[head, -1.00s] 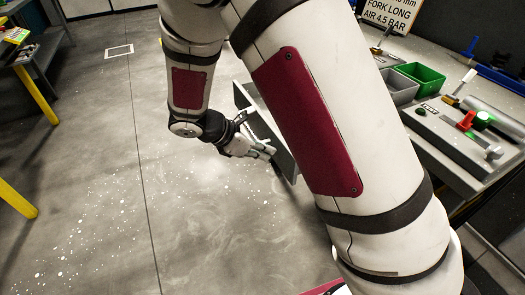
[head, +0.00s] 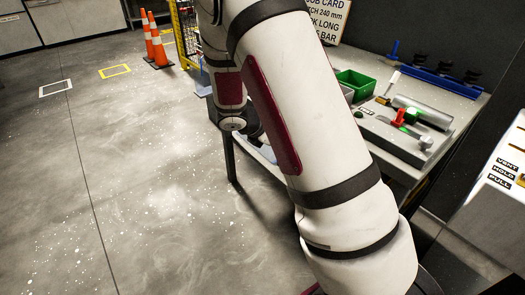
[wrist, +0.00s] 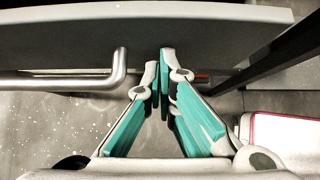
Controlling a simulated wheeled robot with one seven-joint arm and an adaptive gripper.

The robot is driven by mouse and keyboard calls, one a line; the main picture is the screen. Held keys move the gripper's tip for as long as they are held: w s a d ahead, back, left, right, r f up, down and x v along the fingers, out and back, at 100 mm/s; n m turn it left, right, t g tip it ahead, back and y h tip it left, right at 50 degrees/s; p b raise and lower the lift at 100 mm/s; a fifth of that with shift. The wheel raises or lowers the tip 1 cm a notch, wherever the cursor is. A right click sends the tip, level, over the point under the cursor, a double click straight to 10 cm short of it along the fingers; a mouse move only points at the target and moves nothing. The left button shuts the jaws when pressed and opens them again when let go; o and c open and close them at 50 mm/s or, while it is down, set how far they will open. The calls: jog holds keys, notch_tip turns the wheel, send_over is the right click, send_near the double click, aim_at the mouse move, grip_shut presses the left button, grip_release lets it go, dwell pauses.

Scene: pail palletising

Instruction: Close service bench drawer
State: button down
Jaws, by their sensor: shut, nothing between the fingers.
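The service bench (head: 455,108) stands at the right in the head view. A grey drawer front (wrist: 150,38) spans the top of the wrist view, with a silver bar handle (wrist: 121,68) at its left part. My gripper (wrist: 159,68), with teal-padded fingers, is shut and empty. Its fingertips are at the lower edge of the drawer front, just right of the handle's bent end. I cannot tell whether they touch the panel. In the head view my arm hides the gripper and most of the drawer area, so how far the drawer stands out is unclear.
A green bin (head: 355,84), a grey tool block (head: 400,140) and a blue rack (head: 435,82) are on the bench top. A dark bench leg (wrist: 280,55) shows at the right in the wrist view. Orange cones (head: 158,45) stand far off; the floor at left is clear.

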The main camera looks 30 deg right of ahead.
jog(key=d, duration=0.6)
jog(key=shift+w+d, duration=0.2)
jog(key=shift+w, duration=0.2)
jog(key=shift+d, duration=0.1)
jog(key=a+f+p+v, duration=0.2)
jog(key=p+v, duration=0.1)
jog(key=v, duration=1)
jog(key=s+a+r+m+g+y, duration=0.1)
jog(key=s+a+r+m+y, duration=0.15)
jog(key=s+r+m, duration=0.55)
jog(key=s+a+r+m+y, duration=0.1)
jog(key=s+a+r+m, duration=0.3)
jog(key=s, duration=0.5)
jog(key=s+a+r+m+t+y, duration=0.1)
jog(key=s+a+r+m+y, duration=0.25)
jog(key=s, duration=0.55)
jog(key=s+a+r+m+y, duration=0.15)
jog(key=s+a+m, duration=0.25)
jog(key=s+a, duration=0.45)
notch_tip(320, 180, up, 14)
jog(key=d+t+p, duration=0.2)
jog(key=t+p, duration=0.1)
jog(key=p, duration=1.1)
jog(key=shift+s, duration=0.45)
